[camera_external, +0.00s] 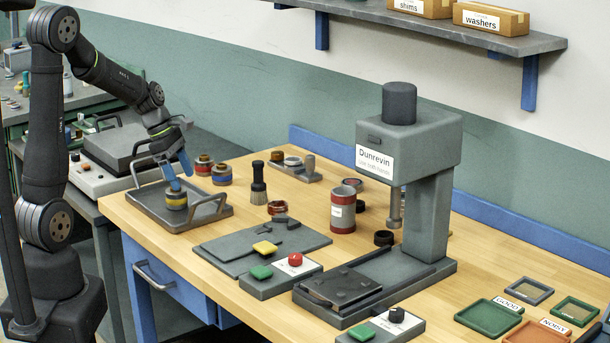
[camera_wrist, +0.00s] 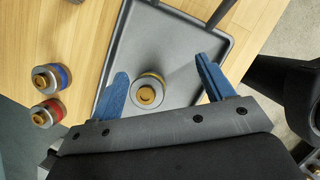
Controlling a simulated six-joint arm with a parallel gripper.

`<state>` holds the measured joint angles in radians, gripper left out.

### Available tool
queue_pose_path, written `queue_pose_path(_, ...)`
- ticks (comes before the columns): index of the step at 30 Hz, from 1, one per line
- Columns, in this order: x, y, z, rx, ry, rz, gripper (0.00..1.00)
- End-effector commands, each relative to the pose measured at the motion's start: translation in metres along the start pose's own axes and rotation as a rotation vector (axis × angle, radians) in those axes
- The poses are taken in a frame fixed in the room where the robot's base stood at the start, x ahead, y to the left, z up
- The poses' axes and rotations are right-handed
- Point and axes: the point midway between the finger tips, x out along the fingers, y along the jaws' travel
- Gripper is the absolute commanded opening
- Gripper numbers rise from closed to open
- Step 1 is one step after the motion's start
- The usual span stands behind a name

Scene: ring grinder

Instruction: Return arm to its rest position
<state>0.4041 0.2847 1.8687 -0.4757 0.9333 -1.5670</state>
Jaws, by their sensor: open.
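My gripper (camera_external: 178,166) is at the left of the bench, low over a grey tray (camera_external: 215,212) with raised handles. Its two blue fingers are apart in the wrist view (camera_wrist: 165,88). In the wrist view this banded part (camera_wrist: 148,91) lies between the fingers, nearer the left one, with a gap to the right one. Whether the left finger touches it I cannot tell.
Two similar banded parts, one red (camera_external: 204,165) and one blue (camera_external: 222,174), stand behind the tray. A brush (camera_external: 258,182), a red can (camera_external: 342,210) and the grey Dunrevin machine (camera_external: 430,140) stand to the right. A button box (camera_external: 281,276) is at the front edge.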

Motion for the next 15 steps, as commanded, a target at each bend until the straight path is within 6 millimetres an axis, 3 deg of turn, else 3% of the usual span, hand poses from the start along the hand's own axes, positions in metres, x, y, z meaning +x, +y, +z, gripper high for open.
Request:
queue_pose_path(12,-0.022,-0.056,0.060,0.005,-0.001,0.000,0.74)
queue_pose_path(15,-0.020,-0.034,0.063,-0.002,0.000,-0.001,0.74)
